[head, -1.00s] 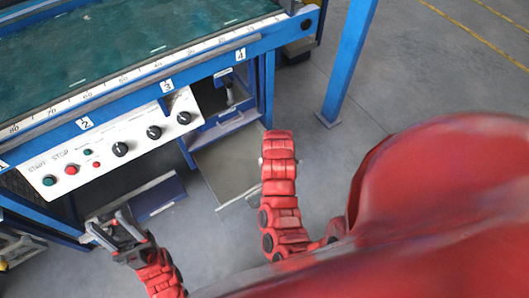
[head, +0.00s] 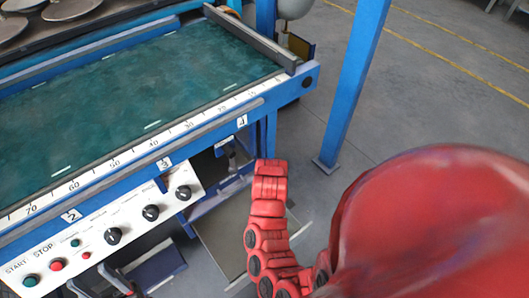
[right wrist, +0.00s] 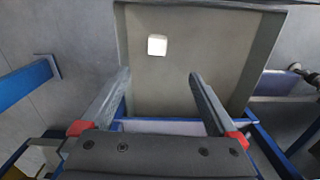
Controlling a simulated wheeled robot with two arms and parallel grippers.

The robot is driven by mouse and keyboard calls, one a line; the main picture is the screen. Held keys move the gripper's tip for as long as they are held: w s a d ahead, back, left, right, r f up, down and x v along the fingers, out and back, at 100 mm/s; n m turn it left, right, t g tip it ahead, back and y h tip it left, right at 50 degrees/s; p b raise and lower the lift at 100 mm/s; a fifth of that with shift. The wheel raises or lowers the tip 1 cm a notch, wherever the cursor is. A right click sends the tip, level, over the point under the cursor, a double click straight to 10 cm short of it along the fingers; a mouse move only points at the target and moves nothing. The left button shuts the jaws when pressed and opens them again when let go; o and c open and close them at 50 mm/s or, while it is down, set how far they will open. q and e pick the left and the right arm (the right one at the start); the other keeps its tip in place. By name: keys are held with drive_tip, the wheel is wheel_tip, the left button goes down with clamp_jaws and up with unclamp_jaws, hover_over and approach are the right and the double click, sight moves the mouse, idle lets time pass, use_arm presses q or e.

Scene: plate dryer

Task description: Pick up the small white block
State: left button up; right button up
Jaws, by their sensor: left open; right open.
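The small white block (right wrist: 157,44) lies on a flat grey-tan panel (right wrist: 220,28) in the right wrist view. My right gripper (right wrist: 159,76) is open and empty, with a finger on each side below the block in that picture. The block is beyond the fingertips and apart from them. In the head view my red right arm hides the right gripper, and I cannot make out the block. My left gripper (head: 90,279) is partly in the head view at the lower left edge, open, with no object visible in it.
A blue-framed machine with a green bed (head: 150,100) and a white control panel (head: 110,232) stands at the left. The grey-tan panel (head: 222,240) also shows low beside the machine in the head view. A blue post (head: 355,80) stands on open grey floor.

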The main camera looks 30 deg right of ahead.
wheel_tip(320, 180, down, 8)
drive_tip(key=b, duration=0.6)
drive_tip(key=shift+s+b, duration=0.1)
drive_tip(key=shift+b, duration=0.25)
wheel_tip(320, 180, down, 4)
drive_tip(key=shift+r, duration=0.1)
drive_tip(key=f, duration=0.1)
drive_tip(key=f+b, duration=0.1)
drive_tip(key=f, duration=0.1)
drive_tip(key=f+b, duration=0.1)
drive_tip(key=shift+d+f, duration=0.3)
drive_tip(key=shift+d, duration=0.05)
drive_tip(key=shift+a+f, duration=0.1)
drive_tip(key=shift+f, duration=0.35)
drive_tip(key=c, duration=1.5)
